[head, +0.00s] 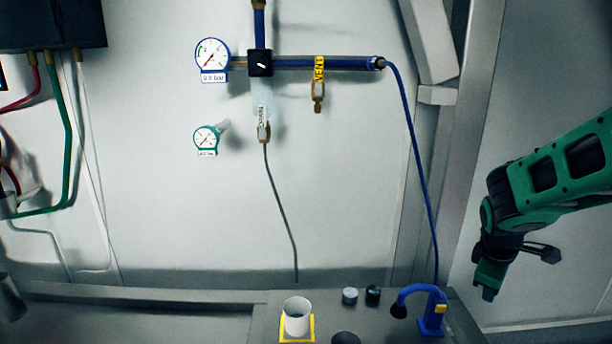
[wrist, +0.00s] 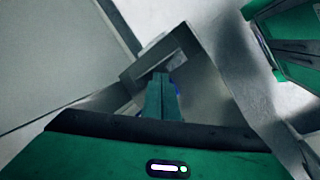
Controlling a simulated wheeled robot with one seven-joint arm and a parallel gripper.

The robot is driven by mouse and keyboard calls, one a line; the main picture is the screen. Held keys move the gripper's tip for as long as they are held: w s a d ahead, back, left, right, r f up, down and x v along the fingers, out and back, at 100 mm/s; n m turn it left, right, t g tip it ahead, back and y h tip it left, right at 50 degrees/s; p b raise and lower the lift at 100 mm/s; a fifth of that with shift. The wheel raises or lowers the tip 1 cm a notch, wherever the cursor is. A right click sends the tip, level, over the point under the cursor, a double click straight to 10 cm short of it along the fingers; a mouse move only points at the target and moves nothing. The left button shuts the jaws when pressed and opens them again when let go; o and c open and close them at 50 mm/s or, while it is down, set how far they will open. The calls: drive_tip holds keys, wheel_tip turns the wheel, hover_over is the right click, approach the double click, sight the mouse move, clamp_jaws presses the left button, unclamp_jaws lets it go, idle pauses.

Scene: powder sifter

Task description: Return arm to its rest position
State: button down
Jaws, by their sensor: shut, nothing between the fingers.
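My arm enters the head view from the right edge, green with dark joints. My gripper (head: 487,291) hangs at its end, pointing down, to the right of the blue curved nozzle stand and apart from it. In the wrist view the green fingers (wrist: 161,97) are together with nothing between them. The gripper touches nothing that I can see.
A grey bench runs along the bottom. On it are a white cup (head: 297,318) on a yellow-edged pad, small knobs (head: 350,296) and a blue curved nozzle (head: 432,315). Gauges (head: 212,55) and a blue pipe (head: 320,63) are on the wall. A grey post (head: 465,140) stands left of my arm.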

drive_tip(key=s+r+m+g+y, duration=0.1)
drive_tip(key=s+r+m, duration=0.1)
drive_tip(key=s+m, duration=0.5)
drive_tip(key=s+a+r+m+g+y, duration=0.1)
drive_tip(key=s+m, duration=0.7)
drive_tip(key=s, duration=0.9)
wheel_tip(320, 180, up, 2)
drive_tip(key=shift+s+a+g+y, duration=0.15)
drive_tip(key=shift+s+g+y, duration=0.25)
drive_tip(key=shift+y, duration=0.4)
drive_tip(key=shift+w+f, duration=0.25)
drive_tip(key=shift+w, duration=0.35)
